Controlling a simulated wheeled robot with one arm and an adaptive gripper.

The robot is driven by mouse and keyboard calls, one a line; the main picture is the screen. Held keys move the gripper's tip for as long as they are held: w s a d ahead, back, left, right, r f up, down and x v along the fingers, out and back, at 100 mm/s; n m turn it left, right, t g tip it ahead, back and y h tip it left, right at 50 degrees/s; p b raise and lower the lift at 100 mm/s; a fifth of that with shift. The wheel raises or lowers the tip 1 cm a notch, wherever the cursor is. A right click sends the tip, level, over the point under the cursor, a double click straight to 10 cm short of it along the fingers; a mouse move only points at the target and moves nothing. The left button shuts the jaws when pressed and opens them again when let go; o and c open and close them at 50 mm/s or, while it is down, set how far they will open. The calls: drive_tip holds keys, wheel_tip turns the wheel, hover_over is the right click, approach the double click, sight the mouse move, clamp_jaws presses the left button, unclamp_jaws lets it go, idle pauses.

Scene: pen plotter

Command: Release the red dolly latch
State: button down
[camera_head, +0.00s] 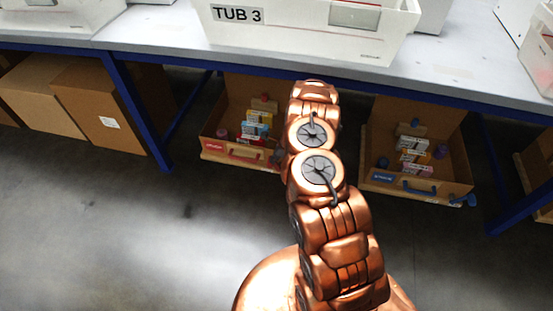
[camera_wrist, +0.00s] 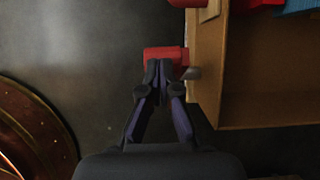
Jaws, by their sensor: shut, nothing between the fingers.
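In the wrist view the red latch (camera_wrist: 166,52) sticks out from the side of a tan box (camera_wrist: 265,112), near a small grey metal piece (camera_wrist: 191,73). My gripper (camera_wrist: 158,68) is shut and empty. Its fingertips overlap the lower edge of the red latch in the picture; I cannot tell whether they touch it. In the head view the box with a red handle (camera_head: 245,154) stands on the floor under the table, left of my arm. My arm hides its right edge, and my gripper cannot be made out there.
A second box with a blue handle (camera_head: 420,187) and a blue latch (camera_head: 462,200) stands right of my arm. The table (camera_head: 150,45) carries white tubs, one labelled TUB 3 (camera_head: 300,22). A blue table leg (camera_head: 135,110) stands left. The floor in front is clear.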

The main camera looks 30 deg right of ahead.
drive_tip(key=shift+w+a+f, duration=0.15)
drive_tip(key=shift+w+a, duration=0.15)
drive_tip(key=shift+a, duration=0.1)
idle(0.5)
drive_tip(key=shift+d+r, duration=0.25)
drive_tip(key=shift+r, duration=0.45)
drive_tip(key=s+d+r, duration=0.1)
drive_tip(key=s+d, duration=0.7)
drive_tip(key=d, duration=0.1)
drive_tip(key=shift+s+d+r, duration=0.2)
drive_tip(key=shift+s+d, duration=0.05)
drive_tip(key=shift+s, duration=0.05)
